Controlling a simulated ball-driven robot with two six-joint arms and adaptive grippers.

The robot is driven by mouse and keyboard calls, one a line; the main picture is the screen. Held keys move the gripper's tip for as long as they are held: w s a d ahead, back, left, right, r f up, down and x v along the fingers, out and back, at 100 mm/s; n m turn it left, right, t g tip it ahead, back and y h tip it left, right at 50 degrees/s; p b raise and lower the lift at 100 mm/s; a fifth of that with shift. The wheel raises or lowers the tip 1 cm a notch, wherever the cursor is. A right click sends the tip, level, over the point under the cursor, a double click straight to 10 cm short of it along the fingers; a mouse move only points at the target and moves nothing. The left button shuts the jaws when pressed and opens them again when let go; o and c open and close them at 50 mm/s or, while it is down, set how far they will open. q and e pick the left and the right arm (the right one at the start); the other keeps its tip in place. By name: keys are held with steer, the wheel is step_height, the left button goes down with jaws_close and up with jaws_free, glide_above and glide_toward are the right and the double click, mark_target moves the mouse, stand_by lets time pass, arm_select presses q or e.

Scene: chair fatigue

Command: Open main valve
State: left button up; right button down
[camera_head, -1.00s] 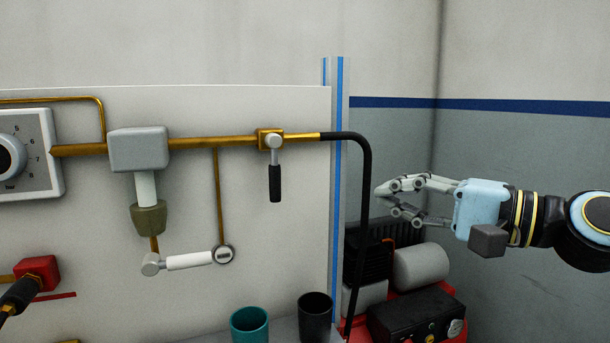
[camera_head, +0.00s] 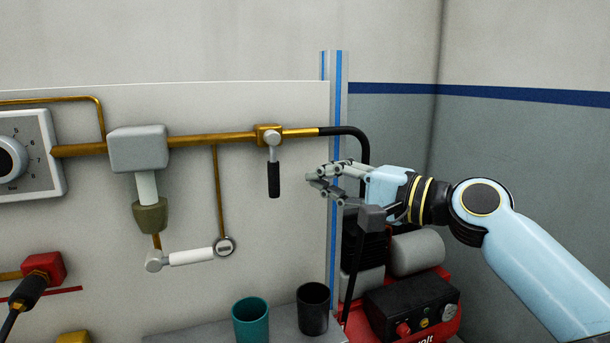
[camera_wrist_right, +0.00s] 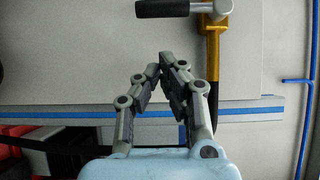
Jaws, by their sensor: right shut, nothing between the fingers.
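The main valve (camera_head: 269,136) is a brass body on the brass pipe, with a grey stem and a black lever handle (camera_head: 274,180) hanging straight down. In the right wrist view the black handle (camera_wrist_right: 163,8) lies at the top edge, with the brass valve (camera_wrist_right: 215,28) to its right. My right gripper (camera_head: 312,181) is shut and empty. It is to the right of the handle, apart from it, near the panel's right edge. The right wrist view shows its fingertips (camera_wrist_right: 163,62) together, below the handle. My left gripper is not in view.
A black hose (camera_head: 362,143) runs from the pipe down behind my right gripper. A red and black compressor (camera_head: 415,300) stands below. A teal cup (camera_head: 250,320) and a black cup (camera_head: 313,308) stand under the valve. A grey box (camera_head: 138,148) is left on the pipe.

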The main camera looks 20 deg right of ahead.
mark_target(273, 169)
steer(key=a, duration=0.3)
steer(key=shift+w+a+p, duration=0.15)
steer(key=shift+a+p, duration=0.05)
steer(key=shift+p, duration=0.1)
steer(key=shift+f, duration=0.1)
steer(key=shift+a+f+m+b, duration=0.1)
steer(key=shift+a+m+b, duration=0.15)
steer(key=shift+b, duration=0.2)
